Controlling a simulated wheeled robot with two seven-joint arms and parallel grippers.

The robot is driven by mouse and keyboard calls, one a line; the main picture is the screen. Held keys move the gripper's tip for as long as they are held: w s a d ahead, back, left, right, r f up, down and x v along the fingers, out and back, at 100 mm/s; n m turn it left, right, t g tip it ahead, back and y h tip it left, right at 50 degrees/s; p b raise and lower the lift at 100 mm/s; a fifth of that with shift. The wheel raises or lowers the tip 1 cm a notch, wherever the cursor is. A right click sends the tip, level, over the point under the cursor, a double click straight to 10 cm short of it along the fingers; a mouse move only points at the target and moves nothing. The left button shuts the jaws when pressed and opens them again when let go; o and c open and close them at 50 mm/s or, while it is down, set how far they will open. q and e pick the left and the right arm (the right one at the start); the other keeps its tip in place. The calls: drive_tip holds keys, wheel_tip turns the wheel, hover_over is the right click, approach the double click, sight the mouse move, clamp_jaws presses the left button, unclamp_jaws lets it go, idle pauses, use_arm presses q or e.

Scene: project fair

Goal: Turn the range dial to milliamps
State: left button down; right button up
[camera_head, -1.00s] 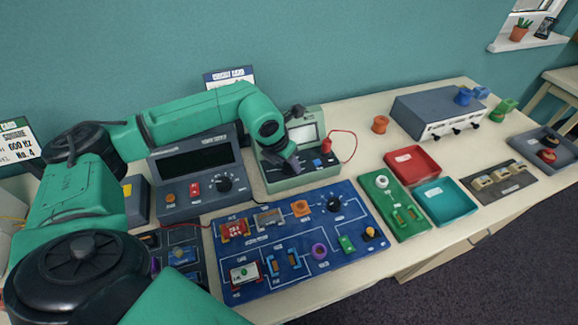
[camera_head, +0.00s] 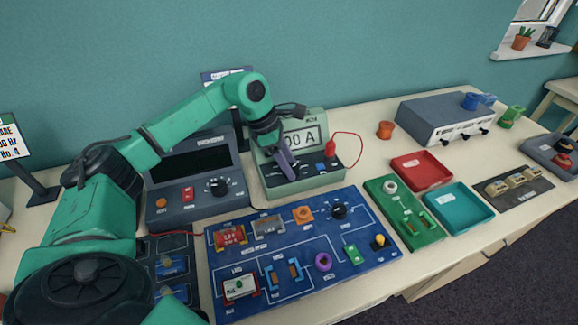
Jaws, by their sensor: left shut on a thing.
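The pale green meter (camera_head: 325,178) stands at the back of the table, against the teal wall. Its display (camera_head: 301,137) reads "00 A" in the part I can see, with the left end behind my gripper. My left gripper (camera_head: 287,172) reaches down over the left part of the meter's sloping front panel and is shut on the range dial there. The dial itself is hidden by the fingers, so I cannot read its pointer. A red plug (camera_head: 330,150) with a red lead sits at the panel's right. My right gripper is out of view.
A dark grey instrument (camera_head: 186,213) with a black knob stands left of the meter. A blue circuit board (camera_head: 300,240) lies in front. A green board (camera_head: 408,214), a red tray (camera_head: 420,170) and a teal tray (camera_head: 460,206) lie to the right.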

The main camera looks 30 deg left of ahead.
use_arm(q)
drive_tip(key=m, duration=0.1)
drive_tip(key=m+g, duration=0.1)
drive_tip(key=m, duration=0.1)
drive_tip(key=shift+w+r+m, duration=0.15)
drive_tip(key=shift+w+m, duration=0.05)
drive_tip(key=shift+m, duration=0.1)
drive_tip(key=shift+m+g, duration=1.1)
drive_tip(key=shift+m, duration=1.2)
drive_tip(key=shift+c, duration=1.7)
unclamp_jaws()
